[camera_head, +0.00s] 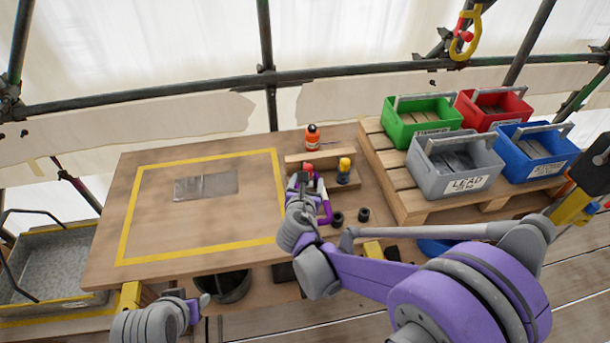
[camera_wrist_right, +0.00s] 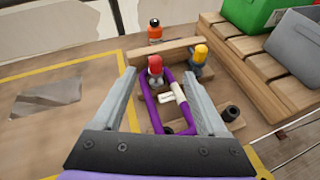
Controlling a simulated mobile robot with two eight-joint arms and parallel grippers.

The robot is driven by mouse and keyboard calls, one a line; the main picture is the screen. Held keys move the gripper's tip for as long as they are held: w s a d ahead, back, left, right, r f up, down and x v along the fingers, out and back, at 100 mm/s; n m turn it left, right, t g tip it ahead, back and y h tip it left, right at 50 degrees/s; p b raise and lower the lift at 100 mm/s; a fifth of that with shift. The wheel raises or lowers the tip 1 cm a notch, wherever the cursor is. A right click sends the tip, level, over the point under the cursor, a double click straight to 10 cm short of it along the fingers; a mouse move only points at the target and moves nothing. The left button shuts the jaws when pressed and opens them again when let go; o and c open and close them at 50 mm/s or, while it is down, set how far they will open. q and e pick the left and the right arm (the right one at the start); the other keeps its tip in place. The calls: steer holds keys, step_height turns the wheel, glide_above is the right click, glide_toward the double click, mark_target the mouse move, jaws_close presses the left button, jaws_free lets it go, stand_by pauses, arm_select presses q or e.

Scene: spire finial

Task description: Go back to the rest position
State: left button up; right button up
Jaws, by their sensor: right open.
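My right gripper (camera_head: 303,183) is over the right part of the wooden bench (camera_head: 135,215) in the head view. In the right wrist view, my right gripper (camera_wrist_right: 160,78) has its two grey fingers wide apart and nothing pinched. A red-topped item (camera_wrist_right: 155,66) and a purple-framed tool (camera_wrist_right: 187,130) with a white label show between and below the fingers, apart from them. My left arm shows only in part at the lower left of the head view, and its gripper jaws cannot be made out there.
An orange bottle (camera_head: 312,138) and a yellow-topped item (camera_head: 345,170) stand near the right gripper. Green (camera_head: 420,118), red (camera_head: 492,108), grey (camera_head: 455,165) and blue (camera_head: 535,155) bins sit on a pallet (camera_head: 388,172) at right. A grey plate (camera_head: 206,186) lies inside yellow tape.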

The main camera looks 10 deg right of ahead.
steer(key=shift+s, duration=0.1)
steer(key=s+d+m+g, duration=0.4)
steer(key=s+d+m, duration=0.4)
steer(key=s+m, duration=0.65)
steer(key=s+a+f+m+g+y, duration=0.1)
steer(key=s+a+m+g+y, duration=0.1)
steer(key=s+m, duration=0.9)
steer(key=m+g+y, duration=0.1)
steer(key=m+y, duration=0.1)
steer(key=m, duration=0.3)
steer(key=shift+s+f+m, duration=0.15)
steer(key=shift+s+m, duration=0.2)
steer(key=shift+s, duration=0.05)
